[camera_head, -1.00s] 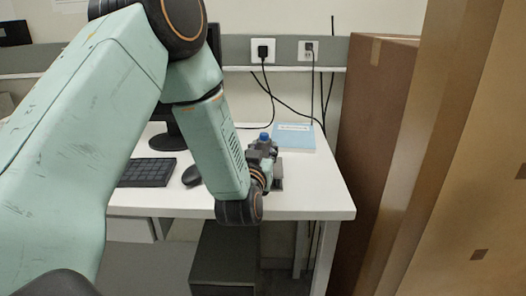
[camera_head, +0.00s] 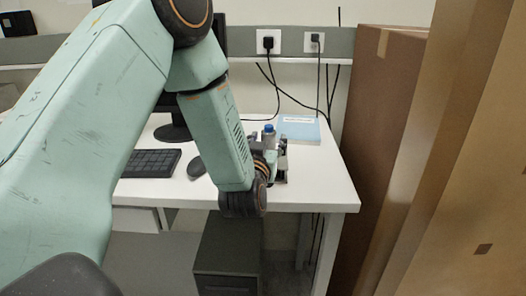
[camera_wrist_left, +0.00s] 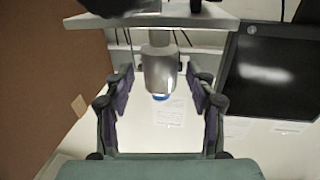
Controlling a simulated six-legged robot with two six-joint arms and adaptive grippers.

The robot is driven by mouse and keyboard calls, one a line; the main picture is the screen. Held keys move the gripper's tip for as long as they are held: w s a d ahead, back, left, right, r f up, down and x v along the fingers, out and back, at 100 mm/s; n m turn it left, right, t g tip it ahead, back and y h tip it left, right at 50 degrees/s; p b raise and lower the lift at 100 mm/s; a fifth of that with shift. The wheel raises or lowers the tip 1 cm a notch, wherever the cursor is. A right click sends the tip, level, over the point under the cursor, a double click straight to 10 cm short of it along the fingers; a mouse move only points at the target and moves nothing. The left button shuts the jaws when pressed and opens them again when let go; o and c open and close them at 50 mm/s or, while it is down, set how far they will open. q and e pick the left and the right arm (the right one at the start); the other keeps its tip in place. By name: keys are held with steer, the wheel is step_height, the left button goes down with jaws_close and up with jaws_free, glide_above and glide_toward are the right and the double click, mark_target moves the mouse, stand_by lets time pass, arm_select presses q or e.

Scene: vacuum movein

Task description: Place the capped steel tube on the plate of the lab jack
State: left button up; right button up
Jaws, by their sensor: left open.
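The capped steel tube (camera_head: 268,138) stands upright with its blue cap on top. In the left wrist view, which is upside down, the grey tube (camera_wrist_left: 159,70) hangs between the fingers with the blue cap at the bottom. Its base end meets or nearly meets a flat pale plate (camera_wrist_left: 95,21), seemingly that of the lab jack; exact contact is unclear. My left gripper (camera_head: 270,148) is open, with one finger on each side of the tube and gaps showing in the wrist view. The lab jack (camera_head: 281,177) is mostly hidden behind my left wrist. My right gripper is not in view.
A light blue book (camera_head: 300,130) lies behind the tube on the white table (camera_head: 325,185). A keyboard (camera_head: 150,163), mouse (camera_head: 196,168) and monitor (camera_wrist_left: 272,75) are to the head view's left. Tall cardboard boxes (camera_head: 375,130) stand close to the table's right end.

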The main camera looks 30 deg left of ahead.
arm_select(q)
steer(key=v, duration=1.1)
steer(key=shift+s+b, duration=0.25)
steer(key=shift+b, duration=0.05)
steer(key=shift+d+f, duration=0.1)
stand_by(0.5)
